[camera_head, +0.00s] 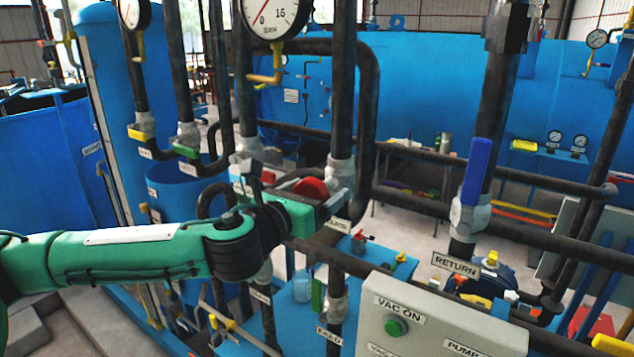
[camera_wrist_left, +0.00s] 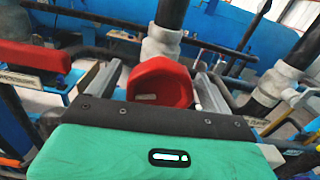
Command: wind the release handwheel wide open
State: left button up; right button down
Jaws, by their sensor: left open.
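A red handwheel (camera_head: 312,186) sits on a pale valve body on a dark vertical pipe near the centre of the head view. In the left wrist view the red handwheel (camera_wrist_left: 160,84) is a rounded, faceted knob. My left gripper (camera_head: 303,192), green with a black wrist, reaches it from the left. In the left wrist view the grey fingers of my left gripper (camera_wrist_left: 160,70) stand open, one on each side of the wheel, with gaps visible. The gripper body hides part of the wheel in the head view. My right gripper is not in view.
A red lever (camera_wrist_left: 35,57) lies left of the wheel in the wrist view. Vertical pipes, a blue-handled valve (camera_head: 477,172) and a pressure gauge (camera_head: 272,15) crowd the area. A grey control box (camera_head: 440,320) with a green button stands below right.

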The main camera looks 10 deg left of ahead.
pick_arm(q)
jog(key=shift+w+d, duration=0.2)
jog(key=shift+w, duration=0.2)
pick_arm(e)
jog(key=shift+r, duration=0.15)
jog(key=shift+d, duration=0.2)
pick_arm(q)
jog(key=c, duration=1)
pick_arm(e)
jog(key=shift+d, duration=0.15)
